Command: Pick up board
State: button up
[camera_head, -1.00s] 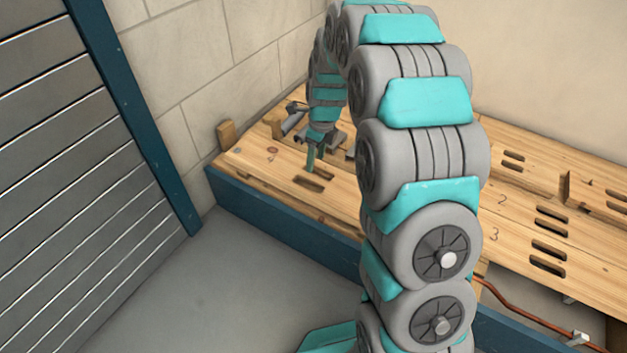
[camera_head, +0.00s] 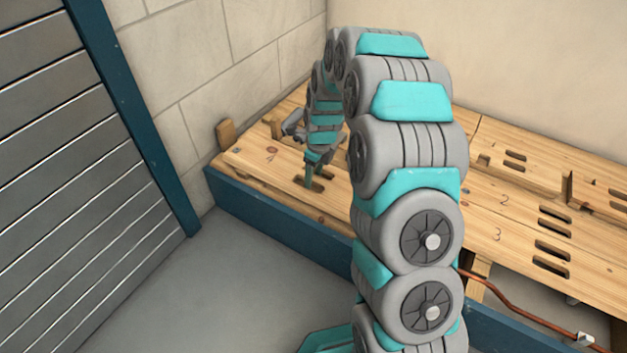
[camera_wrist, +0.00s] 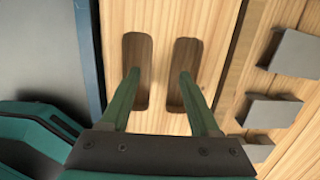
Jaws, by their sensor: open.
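The board (camera_head: 266,157) is a pale wooden plank at the left end of the bench, marked with a number and cut with two slots. In the wrist view the board (camera_wrist: 165,30) shows its two rounded slots side by side. My gripper (camera_head: 313,186) points down at these slots. In the wrist view my gripper (camera_wrist: 158,78) is open, with one green finger over or in each slot. The wood between the slots lies between the fingers. I cannot tell how deep the fingertips reach. My arm hides part of the board in the head view.
Grey metal blocks (camera_wrist: 269,110) stand just right of the board. More slotted boards, marked 2 (camera_head: 504,199) and 3 (camera_head: 497,234), lie at the right. A blue edge (camera_head: 285,212) runs along the front. A copper pipe (camera_head: 520,310) lies low at the right.

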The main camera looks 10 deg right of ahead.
grip_shut()
dwell(0.3)
dwell(1.0)
